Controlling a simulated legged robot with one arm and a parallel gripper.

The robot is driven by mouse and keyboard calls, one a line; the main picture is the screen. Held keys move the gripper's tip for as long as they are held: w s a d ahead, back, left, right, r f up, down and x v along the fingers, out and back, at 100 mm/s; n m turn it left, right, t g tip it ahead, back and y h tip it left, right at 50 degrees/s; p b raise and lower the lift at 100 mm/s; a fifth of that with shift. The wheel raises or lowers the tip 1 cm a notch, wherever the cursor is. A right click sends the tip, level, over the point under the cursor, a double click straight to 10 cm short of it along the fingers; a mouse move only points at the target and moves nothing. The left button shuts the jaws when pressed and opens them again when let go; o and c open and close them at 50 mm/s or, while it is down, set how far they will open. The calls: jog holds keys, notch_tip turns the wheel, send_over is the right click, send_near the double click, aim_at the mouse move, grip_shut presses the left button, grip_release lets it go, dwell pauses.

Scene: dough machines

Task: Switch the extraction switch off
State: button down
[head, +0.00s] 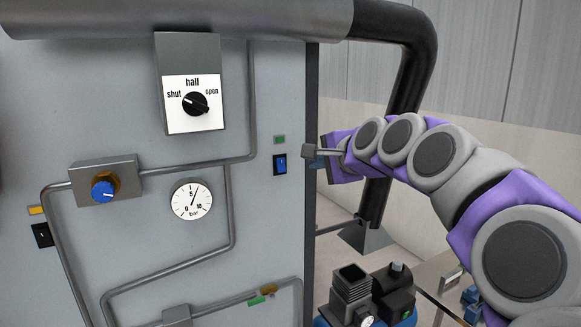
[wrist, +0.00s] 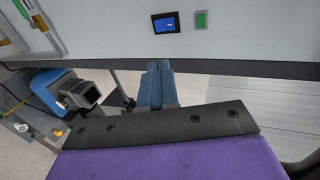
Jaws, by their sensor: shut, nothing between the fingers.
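A rocker switch with a blue face (head: 281,163) in a black frame sits near the right edge of the grey machine panel, below a small green label (head: 279,139). In the wrist view the blue switch (wrist: 166,23) is at top centre, with the green label (wrist: 201,19) to its right. I cannot read which switch is the extraction one, nor tell whether the blue one is on or off. My gripper (head: 316,163) is to the right of the blue switch, apart from it. In the wrist view my gripper's blue fingers (wrist: 159,65) are together and empty, pointing toward the panel below the switch.
A black switch (head: 42,235) with an orange label sits at the panel's left. A hall dial (head: 195,103), a blue knob (head: 103,189) and a pressure gauge (head: 192,200) are on the panel, with grey pipes (head: 200,164) between. A thick black pipe (head: 405,80) bends down behind my arm.

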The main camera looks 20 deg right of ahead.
jog(key=w+a+f, duration=0.1)
jog(key=w+a, duration=0.2)
jog(key=p, duration=0.3)
send_near(279, 169)
jog(key=w, duration=0.1)
jog(key=w+d+f, duration=0.1)
jog(key=w, duration=0.1)
jog(key=w+d+f, duration=0.1)
jog(key=w, duration=0.1)
jog(key=shift+w+a+f, duration=0.15)
jog(key=shift+w+a, duration=0.2)
jog(key=shift+a, duration=0.15)
jog(key=shift+w+a+f, duration=0.15)
jog(key=shift+w+a, duration=0.25)
jog(key=shift+a, duration=0.55)
